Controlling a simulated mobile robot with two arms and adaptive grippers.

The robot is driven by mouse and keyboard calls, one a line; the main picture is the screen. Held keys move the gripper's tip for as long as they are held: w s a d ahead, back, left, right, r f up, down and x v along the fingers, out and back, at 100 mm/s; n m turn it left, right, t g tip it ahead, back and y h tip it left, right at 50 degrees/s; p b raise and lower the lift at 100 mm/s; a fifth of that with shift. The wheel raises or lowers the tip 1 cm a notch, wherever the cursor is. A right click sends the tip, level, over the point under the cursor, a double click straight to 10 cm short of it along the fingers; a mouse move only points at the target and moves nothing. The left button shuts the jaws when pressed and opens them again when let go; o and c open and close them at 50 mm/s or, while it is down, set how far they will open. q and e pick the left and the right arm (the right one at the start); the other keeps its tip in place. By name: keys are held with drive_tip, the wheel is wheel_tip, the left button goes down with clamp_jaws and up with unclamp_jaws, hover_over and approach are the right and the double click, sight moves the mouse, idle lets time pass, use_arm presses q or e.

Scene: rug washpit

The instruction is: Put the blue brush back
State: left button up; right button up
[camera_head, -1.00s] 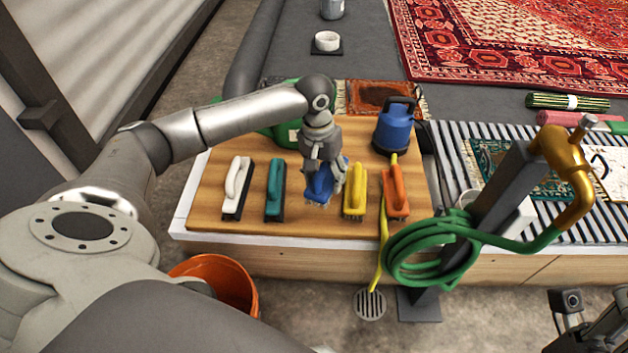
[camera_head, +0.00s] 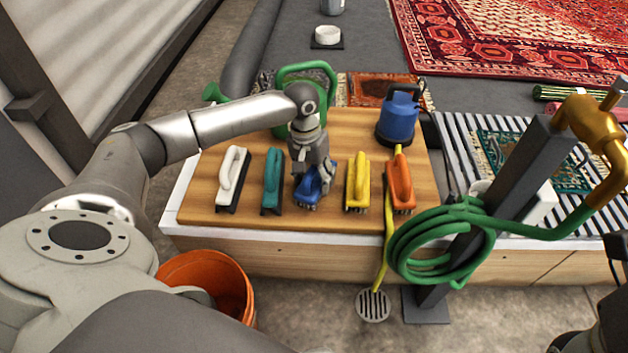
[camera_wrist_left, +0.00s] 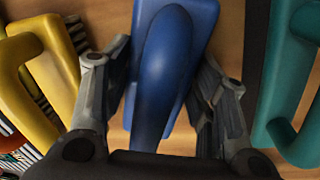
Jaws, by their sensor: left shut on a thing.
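The blue brush (camera_head: 309,190) is in the gap between the teal brush (camera_head: 272,182) and the yellow brush (camera_head: 358,183), in line with the row on the wooden board (camera_head: 235,141). My left gripper (camera_head: 312,178) is over it, shut on its handle. In the left wrist view the blue brush (camera_wrist_left: 167,70) lies between the two fingers (camera_wrist_left: 160,95), with wood behind it. The brush looks down at the board, but I cannot tell whether its underside touches. My right gripper is not clearly seen; only a dark part of that arm shows at the lower right edge.
A white brush (camera_head: 232,178) and an orange brush (camera_head: 400,183) end the row. A blue pump (camera_head: 398,118) and a green can (camera_head: 283,128) stand behind. A coiled green hose (camera_head: 440,245) hangs at right. An orange bucket (camera_head: 212,275) stands in front.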

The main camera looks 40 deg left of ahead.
use_arm(q)
drive_tip(key=o, duration=0.9)
